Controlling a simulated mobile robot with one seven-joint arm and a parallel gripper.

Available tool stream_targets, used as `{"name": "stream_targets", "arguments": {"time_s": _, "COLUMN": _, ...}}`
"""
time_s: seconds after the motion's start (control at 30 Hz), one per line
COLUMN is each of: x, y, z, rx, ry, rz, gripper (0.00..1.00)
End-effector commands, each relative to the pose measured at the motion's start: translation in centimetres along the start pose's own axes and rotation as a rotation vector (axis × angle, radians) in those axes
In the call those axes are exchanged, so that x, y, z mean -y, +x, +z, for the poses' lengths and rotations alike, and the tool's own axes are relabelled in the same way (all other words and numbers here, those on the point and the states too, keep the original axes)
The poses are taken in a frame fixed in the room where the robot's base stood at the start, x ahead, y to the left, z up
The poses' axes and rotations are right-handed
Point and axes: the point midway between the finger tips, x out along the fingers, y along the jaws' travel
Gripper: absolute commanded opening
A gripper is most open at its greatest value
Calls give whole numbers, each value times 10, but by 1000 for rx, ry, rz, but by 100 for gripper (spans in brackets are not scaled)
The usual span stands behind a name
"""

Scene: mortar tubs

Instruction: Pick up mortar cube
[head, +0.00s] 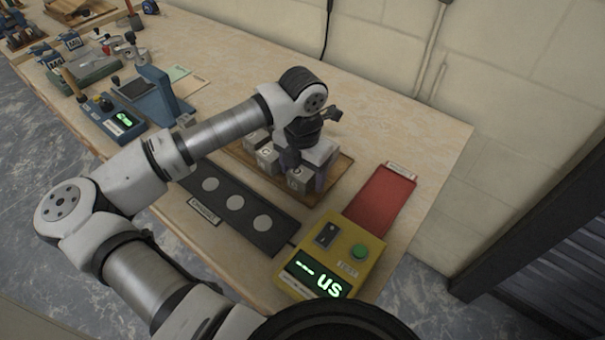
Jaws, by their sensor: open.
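Grey mortar cubes stand on a wooden board in the middle of the bench. One lettered cube (267,158) is just left of my gripper. Another cube (298,180) is at the front, under and between my fingers as seen from here. My gripper (305,175) points down over this front cube, with its fingers apart. I cannot tell whether either finger touches the cube. My wrist and gripper hide the back of the board and any cubes there.
A black tray (270,240) with pale round discs lies in front of the board. A yellow device (327,262) with a green button and lit display stands right of it, near a red mat (380,200). A blue device (125,118) and tools stand left.

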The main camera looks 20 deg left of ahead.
Motion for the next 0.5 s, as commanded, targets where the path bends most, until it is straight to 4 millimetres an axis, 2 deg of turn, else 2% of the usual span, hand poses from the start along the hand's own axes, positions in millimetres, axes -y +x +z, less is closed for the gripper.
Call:
{"name": "stream_targets", "arguments": {"time_s": 0.1, "x": 0, "y": 0, "z": 0, "rx": 0, "ry": 0, "rz": 0, "gripper": 70}}
{"name": "stream_targets", "arguments": {"time_s": 0.5, "x": 0, "y": 0, "z": 0, "rx": 0, "ry": 0, "rz": 0, "gripper": 17}}
